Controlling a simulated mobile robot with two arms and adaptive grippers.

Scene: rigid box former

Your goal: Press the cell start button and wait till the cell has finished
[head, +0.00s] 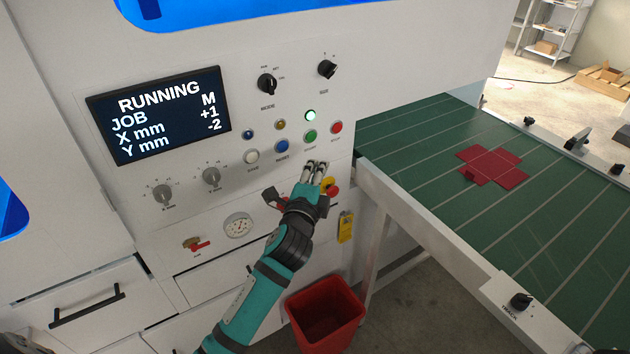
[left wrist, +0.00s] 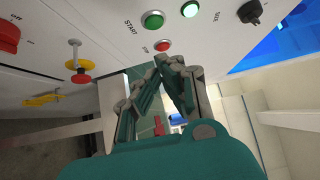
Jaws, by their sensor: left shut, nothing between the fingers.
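The cell panel's display (head: 160,112) reads RUNNING, JOB M, X mm +1, Y mm -2. The green start button (head: 310,136) is on the panel, below a lit pale green lamp (head: 310,116). The red stop button (head: 336,127) is to its right. My left gripper (head: 314,166) is shut and empty, its fingertips just below the start button in the picture. In the left wrist view the start button (left wrist: 153,20) and stop button (left wrist: 162,46) are in clear sight beyond the fingertips (left wrist: 174,62); no finger covers them. My right gripper is out of view.
A red mushroom button (head: 332,189) on yellow sits close beside my left gripper. A green conveyor (head: 440,140) at the right carries a flat red cross-shaped blank (head: 492,165). A red bin (head: 325,318) stands on the floor below. Several knobs and lamps share the panel.

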